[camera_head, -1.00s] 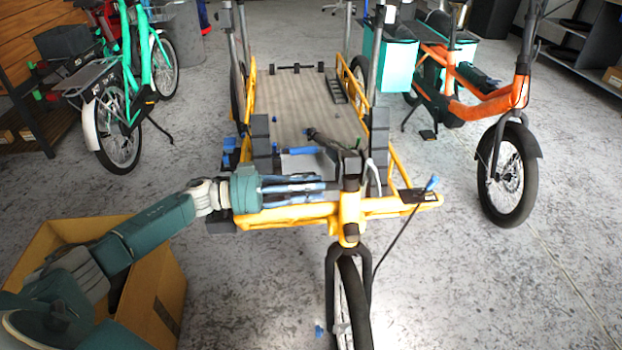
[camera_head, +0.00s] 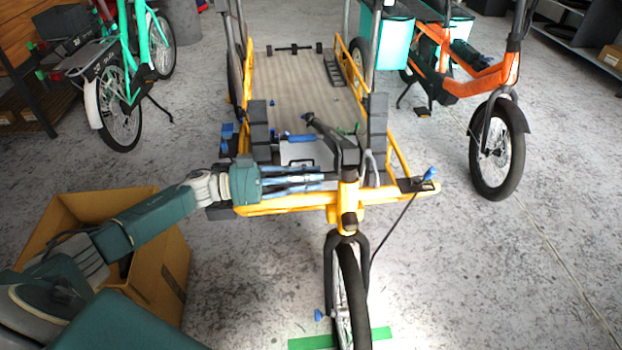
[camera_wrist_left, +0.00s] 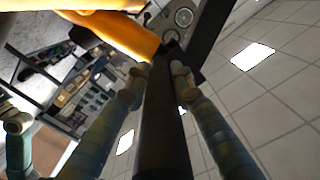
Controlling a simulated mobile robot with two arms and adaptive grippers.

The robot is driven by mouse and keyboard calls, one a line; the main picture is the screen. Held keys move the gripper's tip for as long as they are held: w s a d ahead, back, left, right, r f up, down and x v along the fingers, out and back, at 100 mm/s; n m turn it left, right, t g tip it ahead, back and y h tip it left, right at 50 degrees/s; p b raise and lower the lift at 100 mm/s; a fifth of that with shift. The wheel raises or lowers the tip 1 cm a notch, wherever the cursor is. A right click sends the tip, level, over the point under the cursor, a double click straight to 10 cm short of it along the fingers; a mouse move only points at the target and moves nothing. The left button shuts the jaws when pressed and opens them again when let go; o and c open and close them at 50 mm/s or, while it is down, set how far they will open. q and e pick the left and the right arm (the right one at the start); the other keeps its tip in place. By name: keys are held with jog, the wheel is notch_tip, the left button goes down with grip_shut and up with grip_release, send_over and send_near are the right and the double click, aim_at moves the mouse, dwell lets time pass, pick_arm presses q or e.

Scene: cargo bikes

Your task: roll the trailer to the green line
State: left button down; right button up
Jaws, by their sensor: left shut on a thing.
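The trailer is a long yellow-framed cargo cycle with a flat wooden bed (camera_head: 305,90) and one front wheel (camera_head: 350,295). It stands upright in the middle of the head view. The green line (camera_head: 382,334) lies on the floor at the bottom edge, partly hidden behind the front wheel. My left gripper (camera_head: 322,182) reaches in from the left to the trailer's front. In the left wrist view its two fingers (camera_wrist_left: 157,76) are closed on a black bar (camera_wrist_left: 163,130) beside the yellow frame (camera_wrist_left: 115,30). My right gripper does not show.
An open cardboard box (camera_head: 170,285) stands on the left, under my left arm. A teal bike (camera_head: 125,85) is parked at the left and an orange bike (camera_head: 470,80) at the right. The floor (camera_head: 470,280) at the lower right is clear.

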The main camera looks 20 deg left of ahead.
pick_arm(q)
jog(key=c, duration=1.7)
grip_release()
jog(key=shift+s+d+r+g, duration=0.15)
jog(key=shift+s+d+g, duration=0.15)
jog(key=shift+s+d, duration=0.1)
jog(key=shift+o, duration=1.2)
jog(key=shift+s+r, duration=0.1)
jog(key=shift+s, duration=0.15)
jog(key=shift+w, duration=0.1)
jog(key=shift+a, duration=0.25)
jog(key=v, duration=1.1)
jog(key=shift+s+a+f, duration=0.2)
jog(key=shift+s+f, duration=0.05)
jog(key=shift+s, duration=0.1)
